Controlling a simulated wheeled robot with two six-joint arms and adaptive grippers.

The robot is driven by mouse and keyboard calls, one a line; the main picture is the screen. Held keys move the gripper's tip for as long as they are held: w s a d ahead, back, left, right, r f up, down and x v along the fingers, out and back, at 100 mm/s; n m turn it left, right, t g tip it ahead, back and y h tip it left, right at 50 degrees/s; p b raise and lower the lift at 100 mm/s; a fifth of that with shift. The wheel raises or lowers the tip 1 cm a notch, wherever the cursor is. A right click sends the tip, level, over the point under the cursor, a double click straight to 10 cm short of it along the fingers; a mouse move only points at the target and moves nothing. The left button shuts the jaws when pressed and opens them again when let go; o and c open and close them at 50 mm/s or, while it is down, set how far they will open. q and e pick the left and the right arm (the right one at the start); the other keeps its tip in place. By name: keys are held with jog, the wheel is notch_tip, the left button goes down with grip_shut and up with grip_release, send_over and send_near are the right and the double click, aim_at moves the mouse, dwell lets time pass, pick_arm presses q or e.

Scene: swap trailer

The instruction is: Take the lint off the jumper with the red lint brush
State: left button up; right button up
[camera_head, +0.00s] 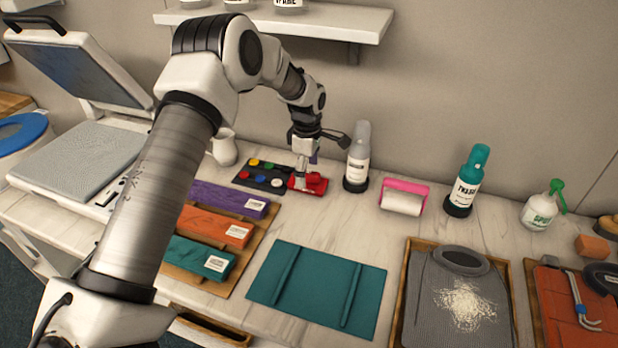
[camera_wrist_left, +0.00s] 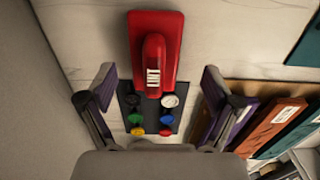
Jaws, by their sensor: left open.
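The red lint brush (camera_head: 310,184) lies on the counter near the wall, beside a dark board of coloured buttons. In the left wrist view the brush (camera_wrist_left: 156,50) shows a red base and a raised handle with a white "LINT" label. My left gripper (camera_head: 306,158) is above the brush. Its fingers (camera_wrist_left: 158,85) are spread wide, with the handle end between and beyond them and nothing held. The grey jumper (camera_head: 440,310) lies in a wooden tray at the front right, with a patch of pale lint (camera_head: 465,304) on its chest. My right gripper is not in view.
A button board (camera_head: 262,176) is left of the brush. A grey bottle (camera_head: 357,160), pink roller (camera_head: 403,197) and teal bottle (camera_head: 467,182) stand to its right. A teal mat (camera_head: 318,287) lies in front. A shelf (camera_head: 330,22) overhangs the back.

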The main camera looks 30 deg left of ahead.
aim_at(308, 171)
pick_arm(q)
jog(key=f, duration=0.2)
jog(key=w+f, duration=0.1)
jog(key=shift+a+f, duration=0.15)
jog(key=shift+f, duration=0.25)
jog(key=shift+s+r, duration=0.2)
jog(key=shift+s, duration=0.05)
jog(key=shift+c, duration=0.7)
jog(key=c, duration=1.1)
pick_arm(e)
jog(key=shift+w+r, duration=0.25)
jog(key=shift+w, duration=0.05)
pick_arm(q)
jog(key=shift+c, duration=0.2)
jog(key=shift+r, duration=0.1)
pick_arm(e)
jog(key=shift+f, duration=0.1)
